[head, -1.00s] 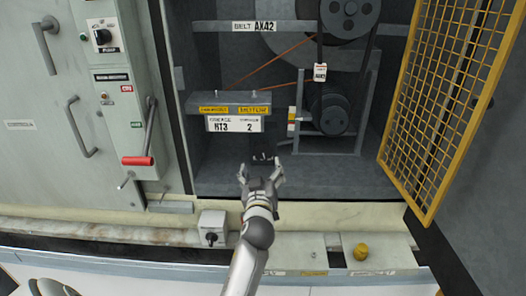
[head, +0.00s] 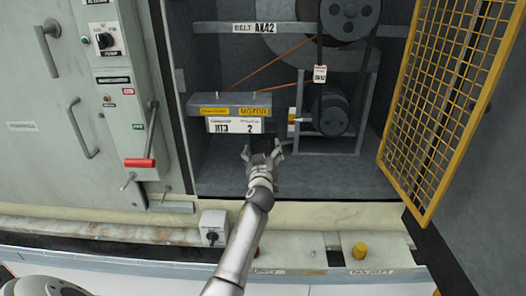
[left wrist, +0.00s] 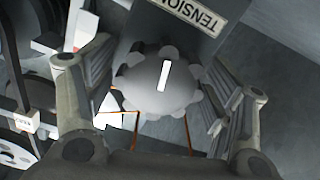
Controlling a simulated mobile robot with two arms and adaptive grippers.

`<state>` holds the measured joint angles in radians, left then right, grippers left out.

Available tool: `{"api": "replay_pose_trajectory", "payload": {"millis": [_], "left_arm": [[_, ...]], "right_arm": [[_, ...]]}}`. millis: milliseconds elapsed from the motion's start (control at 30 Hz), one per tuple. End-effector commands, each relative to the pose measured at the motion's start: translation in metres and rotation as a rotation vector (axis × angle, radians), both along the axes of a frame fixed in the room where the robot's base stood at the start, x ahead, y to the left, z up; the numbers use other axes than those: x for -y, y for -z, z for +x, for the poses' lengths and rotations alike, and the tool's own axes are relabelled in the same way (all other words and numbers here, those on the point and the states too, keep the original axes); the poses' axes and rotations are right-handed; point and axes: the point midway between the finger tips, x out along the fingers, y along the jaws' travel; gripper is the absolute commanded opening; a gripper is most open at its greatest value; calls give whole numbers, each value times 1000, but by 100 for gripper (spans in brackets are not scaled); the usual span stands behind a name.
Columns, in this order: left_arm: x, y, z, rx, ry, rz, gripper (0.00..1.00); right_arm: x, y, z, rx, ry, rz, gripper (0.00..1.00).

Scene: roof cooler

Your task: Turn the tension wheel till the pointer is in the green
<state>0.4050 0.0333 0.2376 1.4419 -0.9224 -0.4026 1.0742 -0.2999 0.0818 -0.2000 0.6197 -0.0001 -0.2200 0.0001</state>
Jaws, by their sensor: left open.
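The tension wheel (left wrist: 158,90) is a grey lobed knob with a white line on its face. In the left wrist view it lies between the two fingers of my left gripper (left wrist: 160,98), below a TENSION label (left wrist: 195,12). The fingers are spread, with gaps visible beside the wheel. In the head view my left gripper (head: 264,150) is open just under the motor plate, and the wheel is not clearly visible there. A small coloured strip (head: 291,123) stands right of the plate; I cannot make out a pointer position. My right gripper is not in view.
The motor shelf (head: 228,103) is close above the gripper. Belt pulleys (head: 330,110) and a frame stand to its right. A yellow mesh door (head: 440,110) hangs open at the right. The cabinet floor (head: 340,180) is clear.

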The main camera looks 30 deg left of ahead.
Motion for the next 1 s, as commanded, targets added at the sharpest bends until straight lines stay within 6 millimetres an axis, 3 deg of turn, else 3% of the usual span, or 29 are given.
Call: {"api": "replay_pose_trajectory", "payload": {"millis": [200, 567, 1000], "left_arm": [[0, 0, 0, 0, 0, 0, 75], [0, 0, 0, -1, 0, 1, 29], [0, 1, 0, -58, -1, 92, 29]], "right_arm": [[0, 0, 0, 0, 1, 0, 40], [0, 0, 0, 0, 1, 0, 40], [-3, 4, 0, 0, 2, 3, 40]]}}
